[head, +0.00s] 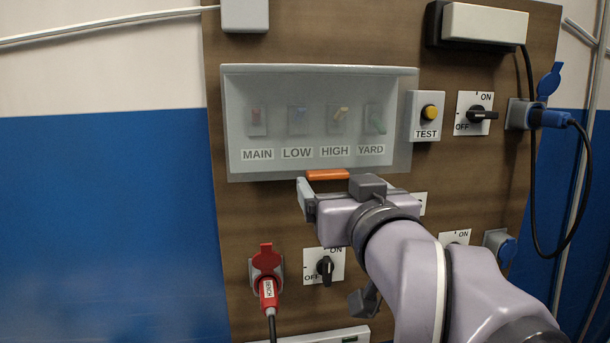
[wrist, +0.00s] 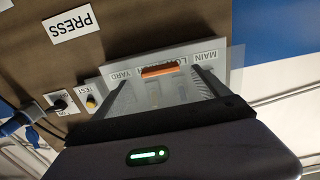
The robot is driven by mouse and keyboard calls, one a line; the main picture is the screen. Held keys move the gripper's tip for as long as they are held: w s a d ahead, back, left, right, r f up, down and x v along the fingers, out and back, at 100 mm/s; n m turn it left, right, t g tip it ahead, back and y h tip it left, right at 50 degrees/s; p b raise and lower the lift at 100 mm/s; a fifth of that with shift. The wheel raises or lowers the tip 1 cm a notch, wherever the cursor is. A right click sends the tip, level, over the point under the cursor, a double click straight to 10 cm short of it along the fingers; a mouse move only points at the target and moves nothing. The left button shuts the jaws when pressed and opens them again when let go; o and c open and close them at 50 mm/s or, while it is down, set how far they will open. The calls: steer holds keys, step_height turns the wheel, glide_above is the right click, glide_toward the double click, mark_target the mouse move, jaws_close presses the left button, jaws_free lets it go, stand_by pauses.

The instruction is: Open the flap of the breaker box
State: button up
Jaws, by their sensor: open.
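The breaker box (head: 237,150) is on the brown board, with its translucent flap (head: 315,88) down over the front. Breakers and the labels MAIN, LOW, HIGH and YARD show through the flap. An orange handle (head: 327,174) sits at the flap's lower edge. My gripper (head: 333,187) is open just below and in front of the handle. In the wrist view the picture is turned over; the orange handle (wrist: 164,71) appears between the fingers of my gripper (wrist: 163,82). I cannot tell whether either finger touches the handle.
A TEST button box (head: 427,116) and a rotary switch (head: 477,115) are right of the box. A red socket and plug (head: 266,275) and another switch (head: 325,266) are below. A PRESS label (wrist: 72,27) shows in the wrist view.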

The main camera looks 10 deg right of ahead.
mark_target(330, 176)
steer(key=w, duration=0.4)
steer(key=shift+w, duration=0.3)
jaws_close()
steer(key=shift+s+r+p, duration=0.1)
steer(key=shift+p, duration=0.2)
